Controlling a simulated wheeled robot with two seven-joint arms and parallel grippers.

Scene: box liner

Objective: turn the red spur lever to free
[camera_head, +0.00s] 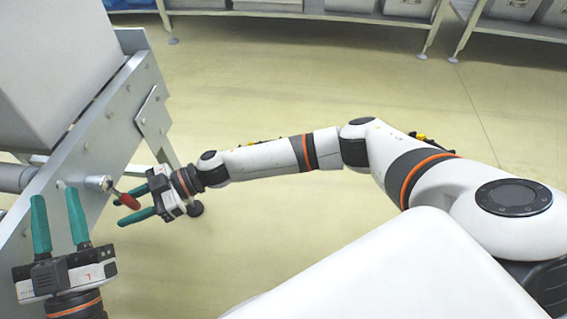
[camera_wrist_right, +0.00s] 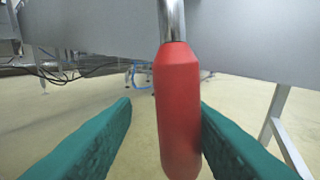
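The red lever (camera_head: 127,198) hangs from a metal shaft on the side of the conveyor frame in the head view. In the right wrist view, the red grip (camera_wrist_right: 178,110) points down from its metal rod (camera_wrist_right: 171,20). My right gripper (camera_head: 120,208) is open, its green fingers on either side of the grip. The grip is close to the right finger, perhaps touching it; a clear gap separates it from the left finger. My left gripper (camera_head: 55,195) is open and empty, fingers pointing up the picture, in front of the frame at the left.
The grey metal frame (camera_head: 108,130) runs diagonally at the left and carries a large pale box (camera_head: 60,65). A metal roller or bar (camera_head: 15,178) sticks out near the left edge. Shelves with bins (camera_head: 300,14) stand at the back. The floor (camera_head: 300,85) between is clear.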

